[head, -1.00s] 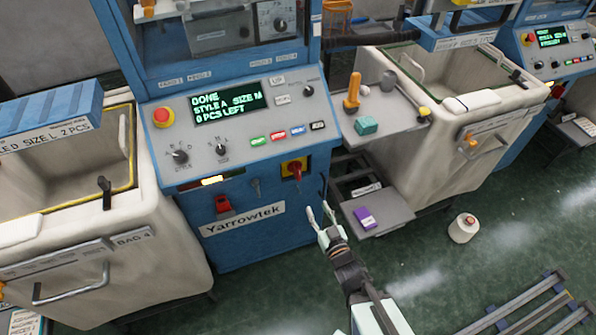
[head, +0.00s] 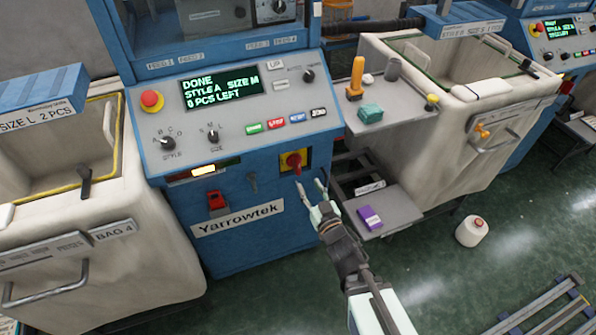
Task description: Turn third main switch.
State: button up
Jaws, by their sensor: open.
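A red rotary main switch on a yellow plate (head: 294,161) sits on the blue front of the Yarrowtek machine (head: 240,222), below the right end of the control panel. My gripper (head: 310,188) is open and empty. In the picture its fingertips are just below and slightly right of the switch, and they point up towards it. A gap shows between the fingers and the switch, and how far apart they are in depth I cannot tell. The display (head: 222,86) reads DONE, STYLE A, SIZE M, 0 PCS LEFT.
A red emergency button (head: 152,101) and a red device (head: 217,200) are on the same machine. To the right, a grey shelf (head: 385,126) holds tools, and a low tray (head: 395,222) bears a purple box (head: 369,217). A yarn cone (head: 471,232) stands on the floor.

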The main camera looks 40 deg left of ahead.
aim_at(299, 166)
jog(key=shift+w+a+f+b, duration=0.3)
jog(key=shift+w+a+b, duration=0.3)
jog(key=shift+b, duration=2.5)
jog(key=shift+a+b, duration=0.2)
jog(key=shift+b, duration=0.25)
jog(key=b+x, duration=0.3)
jog(key=b, duration=0.1)
jog(key=x, duration=0.5)
jog(key=shift+w+a+r, duration=0.25)
jog(key=shift+r, duration=0.1)
grip_shut()
